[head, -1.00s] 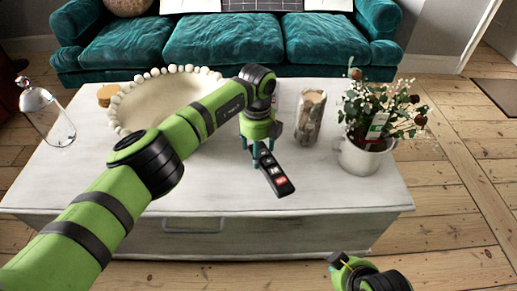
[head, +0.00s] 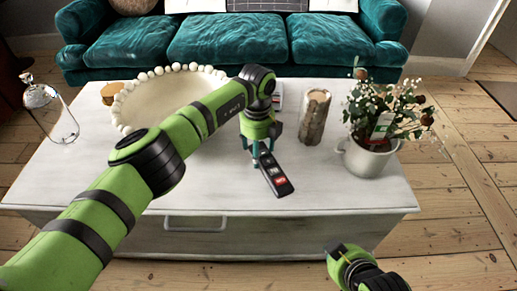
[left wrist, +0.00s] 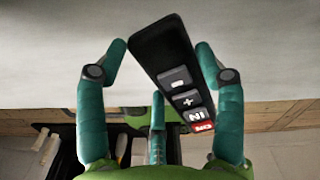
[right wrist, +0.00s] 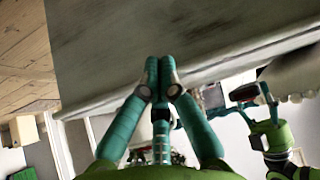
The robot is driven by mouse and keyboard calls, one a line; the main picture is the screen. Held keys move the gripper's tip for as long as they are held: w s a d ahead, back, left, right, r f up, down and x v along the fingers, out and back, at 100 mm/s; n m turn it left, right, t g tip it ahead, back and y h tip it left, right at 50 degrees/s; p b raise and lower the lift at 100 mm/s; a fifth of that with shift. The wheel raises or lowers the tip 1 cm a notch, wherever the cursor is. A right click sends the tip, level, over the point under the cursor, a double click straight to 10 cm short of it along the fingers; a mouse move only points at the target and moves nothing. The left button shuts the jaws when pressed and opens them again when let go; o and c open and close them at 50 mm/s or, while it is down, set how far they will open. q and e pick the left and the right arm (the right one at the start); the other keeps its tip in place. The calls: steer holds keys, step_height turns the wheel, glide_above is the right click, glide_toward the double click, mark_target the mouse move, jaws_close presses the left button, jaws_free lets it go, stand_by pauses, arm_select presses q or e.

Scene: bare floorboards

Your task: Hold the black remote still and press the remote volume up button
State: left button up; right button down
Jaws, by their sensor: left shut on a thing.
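The black remote (head: 277,180) is at the middle of the white table, tilted across it, with grey and red buttons on its face. My left gripper (head: 257,160) is shut on its far end. In the left wrist view the remote (left wrist: 160,50) lies between the left fingers (left wrist: 160,68), showing a minus button, a plus button (left wrist: 188,101) and a red button. My right gripper (head: 336,250) is in front of the table, away from the remote. Its fingertips (right wrist: 158,66) meet with nothing between them in the right wrist view.
On the white table (head: 110,185) are a beaded round tray (head: 125,111), a glass bottle (head: 55,115), a log-like cylinder (head: 314,118) and a potted plant (head: 370,155). A teal sofa (head: 230,42) stands behind. The table's front right is clear.

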arm_select(q)
steer(key=shift+w+a+f, duration=0.1)
steer(key=shift+w+a+f+b, duration=0.1)
steer(key=shift+a+f+b, duration=0.15)
steer(key=shift+b, duration=0.1)
steer(key=shift+w+a+f, duration=0.15)
steer(key=shift+a+f, duration=0.05)
steer(key=shift+a, duration=0.1)
steer(key=shift+w+a+f+b, duration=0.1)
steer(key=shift+a+f+b, duration=0.05)
steer(key=shift+b, duration=0.3)
steer(key=shift+w+a+f, duration=0.1)
steer(key=shift+a+f, duration=0.05)
steer(key=shift+a, duration=0.05)
steer(key=shift+w+a+f+b, duration=0.1)
steer(key=shift+a+f+b, duration=0.1)
steer(key=shift+b, duration=0.15)
arm_select(e)
steer(key=w+a+r+t+y, duration=0.1)
steer(key=w+a+r+t, duration=0.1)
steer(key=r, duration=0.4)
steer(key=w+a+r+n+t+y, duration=0.1)
steer(key=w+a+r+t+y, duration=0.1)
steer(key=w+r+t, duration=0.3)
steer(key=shift+a+r+t, duration=0.3)
steer(key=shift+a+r, duration=0.05)
steer(key=shift+a, duration=0.2)
steer(key=shift+w+f, duration=0.1)
